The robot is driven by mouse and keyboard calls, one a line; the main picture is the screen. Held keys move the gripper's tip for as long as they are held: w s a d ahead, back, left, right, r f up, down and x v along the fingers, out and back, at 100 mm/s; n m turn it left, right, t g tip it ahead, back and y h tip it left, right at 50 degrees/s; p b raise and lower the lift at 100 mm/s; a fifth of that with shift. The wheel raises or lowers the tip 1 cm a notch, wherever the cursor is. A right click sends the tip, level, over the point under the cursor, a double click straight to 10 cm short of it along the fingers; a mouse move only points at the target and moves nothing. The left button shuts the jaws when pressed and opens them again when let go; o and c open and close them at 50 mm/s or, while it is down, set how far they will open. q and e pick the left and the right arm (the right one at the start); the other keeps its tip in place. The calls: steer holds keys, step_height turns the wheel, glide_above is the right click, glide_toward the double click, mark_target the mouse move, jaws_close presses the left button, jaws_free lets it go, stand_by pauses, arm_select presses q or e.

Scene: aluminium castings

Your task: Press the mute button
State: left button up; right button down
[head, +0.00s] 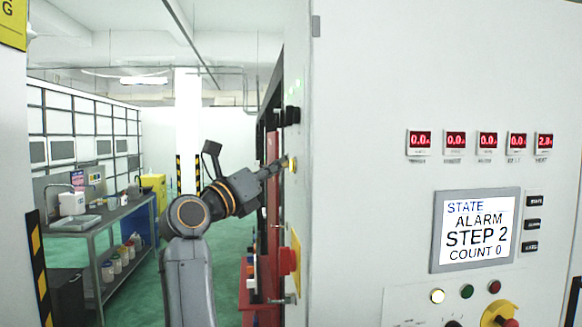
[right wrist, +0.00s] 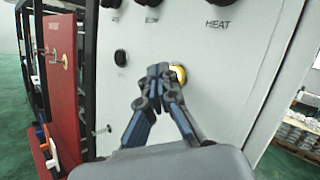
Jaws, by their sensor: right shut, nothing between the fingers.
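My right gripper (head: 284,163) reaches the side face of the tall pale cabinet in the head view. Its fingertips are at a small yellow round button (head: 293,165). In the right wrist view the blue-grey fingers (right wrist: 159,70) are closed together and empty. The yellow button (right wrist: 180,74) shows just right of the fingertips, partly hidden by them. I cannot tell whether they touch it. No label reading mute is legible. My left gripper is not in view.
Black knobs (right wrist: 217,4) sit above the yellow button. A grey workbench (head: 110,230) stands left.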

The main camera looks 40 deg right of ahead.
steer(key=shift+s+d, duration=0.25)
steer(key=shift+d, duration=0.15)
stand_by(0.8)
steer(key=shift+w+a, duration=0.1)
steer(key=shift+a, duration=0.05)
stand_by(0.3)
steer(key=shift+w+a, duration=0.35)
steer(key=shift+a, duration=0.2)
steer(key=w+a, duration=0.1)
steer(key=a+p, duration=0.1)
steer(key=w+a, duration=0.1)
steer(key=a, duration=0.1)
steer(key=shift+w+a, duration=0.1)
steer(key=shift+w, duration=0.2)
stand_by(0.8)
